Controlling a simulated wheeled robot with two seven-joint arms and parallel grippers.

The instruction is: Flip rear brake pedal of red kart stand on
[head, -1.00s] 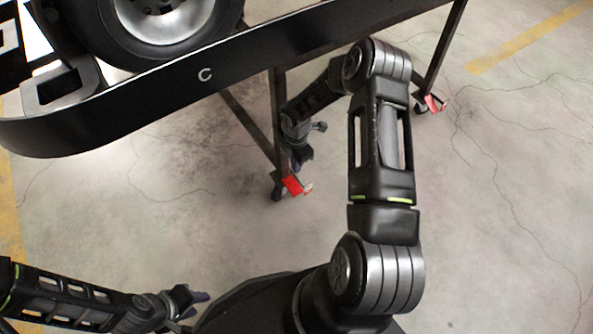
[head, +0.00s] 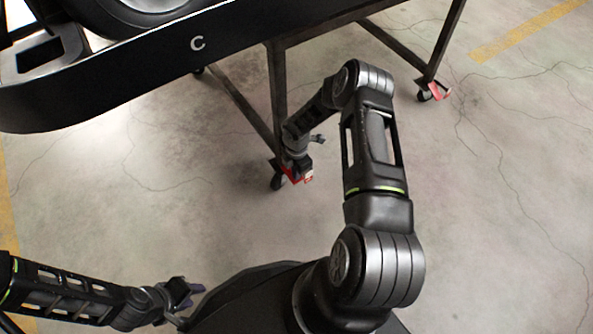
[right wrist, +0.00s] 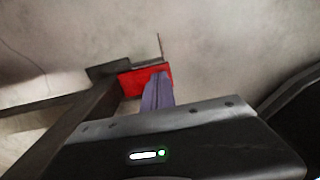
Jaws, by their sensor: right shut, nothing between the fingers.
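The kart stand has a dark metal frame (head: 277,95) with red brake pedals at its casters. The nearer red pedal (head: 286,173) is at the foot of the near leg, partly hidden by my right gripper (head: 304,169). In the right wrist view this red pedal (right wrist: 131,83) lies just beyond the shut purple-grey fingers (right wrist: 158,92). The fingertips overlap it in the picture; I cannot tell whether they touch. A second red pedal (head: 439,91) is at the farther leg. My left gripper (head: 187,289) is low at the left, away from the stand; its finger gap is unclear.
A black kart body (head: 150,65) marked "C" rests on top of the stand, above the pedals. A lower frame bar (head: 240,110) runs back from the near leg. The cracked concrete floor (head: 480,220) is clear on the right.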

